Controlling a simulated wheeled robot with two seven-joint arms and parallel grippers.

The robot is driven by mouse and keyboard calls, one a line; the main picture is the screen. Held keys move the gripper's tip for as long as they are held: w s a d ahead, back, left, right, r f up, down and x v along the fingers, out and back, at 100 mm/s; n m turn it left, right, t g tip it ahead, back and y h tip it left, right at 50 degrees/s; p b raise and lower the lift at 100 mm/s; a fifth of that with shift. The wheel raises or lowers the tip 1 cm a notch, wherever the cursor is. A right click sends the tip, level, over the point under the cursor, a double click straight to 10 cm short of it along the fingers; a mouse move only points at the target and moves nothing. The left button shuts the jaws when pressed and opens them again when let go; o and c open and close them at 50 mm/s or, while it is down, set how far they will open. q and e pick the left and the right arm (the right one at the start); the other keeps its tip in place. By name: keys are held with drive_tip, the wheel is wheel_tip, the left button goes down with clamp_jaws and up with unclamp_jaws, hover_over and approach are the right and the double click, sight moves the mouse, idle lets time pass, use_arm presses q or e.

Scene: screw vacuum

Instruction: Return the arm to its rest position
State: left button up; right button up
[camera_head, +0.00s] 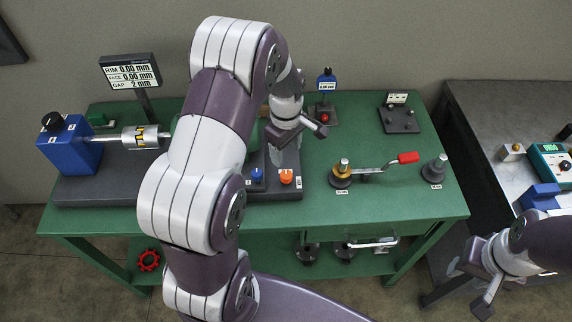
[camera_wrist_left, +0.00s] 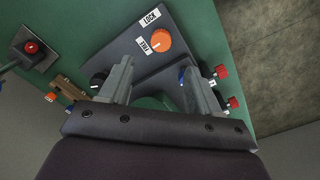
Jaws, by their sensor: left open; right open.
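My left arm reaches up over the green workbench (camera_head: 330,216) and hides much of its left half. My left gripper (camera_head: 303,133) is above the back middle of the bench. In the left wrist view its two fingers (camera_wrist_left: 158,88) stand apart with nothing seen held between them. Beyond them are a dark panel (camera_wrist_left: 125,50) and an orange knob (camera_wrist_left: 161,39) beside LOCK and a second label. The orange knob also shows in the head view (camera_head: 286,176), below the left gripper. My right gripper (camera_head: 474,272) is open and empty, low at the right, in front of the grey table.
A blue block with a silver cylinder (camera_head: 140,137) and a display (camera_head: 132,74) stand at the left. A red-handled lever (camera_head: 385,166), a dark post (camera_head: 434,168) and a red-button stand (camera_head: 325,113) are at the right. A grey side table (camera_head: 490,120) holds small devices.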

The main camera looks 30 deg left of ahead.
use_arm(q)
drive_tip(key=shift+r, duration=1.55)
